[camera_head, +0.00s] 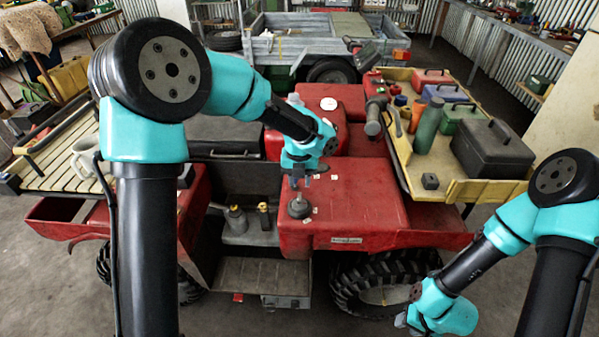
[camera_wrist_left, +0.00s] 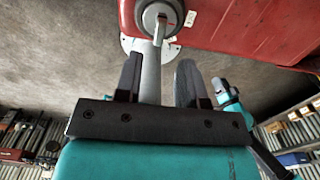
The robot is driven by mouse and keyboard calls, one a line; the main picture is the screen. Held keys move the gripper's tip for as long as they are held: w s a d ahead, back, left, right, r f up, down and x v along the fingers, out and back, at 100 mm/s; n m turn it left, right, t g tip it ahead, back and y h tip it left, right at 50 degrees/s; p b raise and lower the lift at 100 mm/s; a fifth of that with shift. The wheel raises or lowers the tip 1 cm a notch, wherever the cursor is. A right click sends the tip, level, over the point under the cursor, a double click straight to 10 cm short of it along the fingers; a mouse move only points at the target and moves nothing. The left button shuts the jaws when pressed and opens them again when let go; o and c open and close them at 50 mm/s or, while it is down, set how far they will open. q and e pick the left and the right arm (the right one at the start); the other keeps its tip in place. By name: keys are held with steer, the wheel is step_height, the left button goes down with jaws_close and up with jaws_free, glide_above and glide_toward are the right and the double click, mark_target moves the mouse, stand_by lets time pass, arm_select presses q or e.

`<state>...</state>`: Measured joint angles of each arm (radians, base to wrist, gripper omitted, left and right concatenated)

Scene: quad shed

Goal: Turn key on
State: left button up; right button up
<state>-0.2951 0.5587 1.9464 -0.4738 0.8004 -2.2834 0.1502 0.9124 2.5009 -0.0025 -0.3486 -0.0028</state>
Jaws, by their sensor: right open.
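The key switch (camera_head: 299,208) is a dark round base on the red body panel of the quad. In the left wrist view it is a silver round lock (camera_wrist_left: 160,17) on a pale plate, with a grey key (camera_wrist_left: 151,75) reaching toward the camera. My left gripper (camera_head: 297,184) is over the switch. In the left wrist view my left gripper's two dark fingers (camera_wrist_left: 160,85) stand apart, one on each side of the key, with a gap showing on the right. The key's far end is hidden behind the gripper. My right gripper (camera_head: 402,321) is low at the right, small and partly hidden, away from the switch.
The red quad (camera_head: 365,205) fills the middle. A yellow-edged rack (camera_head: 462,190) with a black toolbox (camera_head: 492,150) and a green bottle (camera_head: 427,125) is at the right. A slatted rack (camera_head: 60,160) holds a mug (camera_head: 88,155). A trailer (camera_head: 290,45) stands behind.

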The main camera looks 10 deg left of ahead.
mark_target(299, 195)
arm_select(q)
steer(key=shift+f, duration=3.4)
steer(key=shift+c, duration=0.2)
jaws_close()
